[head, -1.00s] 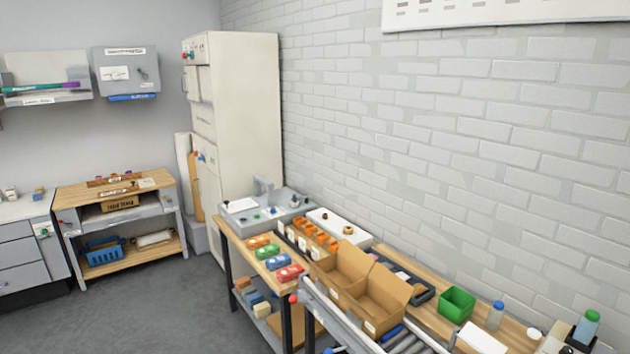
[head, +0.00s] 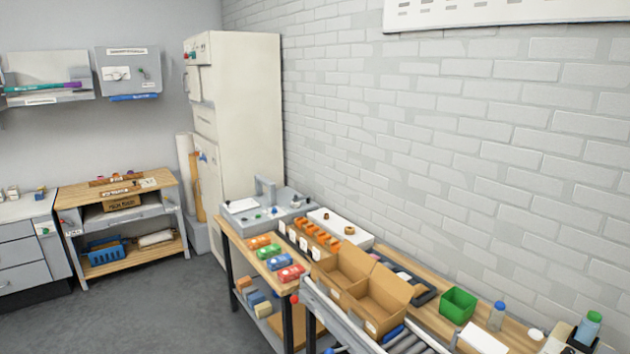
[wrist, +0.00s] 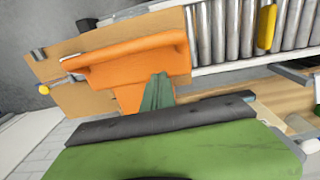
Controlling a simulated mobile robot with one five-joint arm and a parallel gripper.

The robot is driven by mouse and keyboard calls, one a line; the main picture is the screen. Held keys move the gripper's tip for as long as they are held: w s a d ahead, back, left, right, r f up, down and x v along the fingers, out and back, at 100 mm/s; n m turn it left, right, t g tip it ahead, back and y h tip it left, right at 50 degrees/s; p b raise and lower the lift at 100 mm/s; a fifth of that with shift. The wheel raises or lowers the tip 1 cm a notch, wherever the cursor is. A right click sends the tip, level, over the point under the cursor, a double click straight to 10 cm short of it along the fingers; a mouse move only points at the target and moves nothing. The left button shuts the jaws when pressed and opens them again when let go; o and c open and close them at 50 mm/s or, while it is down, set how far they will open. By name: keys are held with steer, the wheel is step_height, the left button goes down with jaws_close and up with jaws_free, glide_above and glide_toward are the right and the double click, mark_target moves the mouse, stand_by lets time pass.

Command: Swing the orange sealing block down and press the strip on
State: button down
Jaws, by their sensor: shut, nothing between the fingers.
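The orange sealing block (wrist: 130,58) fills the upper middle of the wrist view, a wide bar with a narrower orange part below it. Brown cardboard (wrist: 65,62) shows behind and to its left. My gripper (wrist: 159,84) is shut and empty. Its green fingertips overlap the lower edge of the orange block in the picture; I cannot tell whether they touch it. I cannot make out the strip. In the head view an open cardboard box (head: 378,299) stands at the near end of the bench; neither my gripper nor the sealing block can be made out there.
Grey rollers (wrist: 232,28) lie at the upper right of the wrist view, with a yellow piece (wrist: 267,27) beside them. In the head view a green bin (head: 458,305), bottles and a tray of orange pieces (head: 313,234) crowd the bench. Open floor (head: 150,310) lies to the left.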

steer(key=shift+f+b, duration=0.85)
stand_by(0.3)
stand_by(0.9)
step_height(320, 180, up, 7)
steer(key=p, duration=0.7)
steer(key=shift+r, duration=0.1)
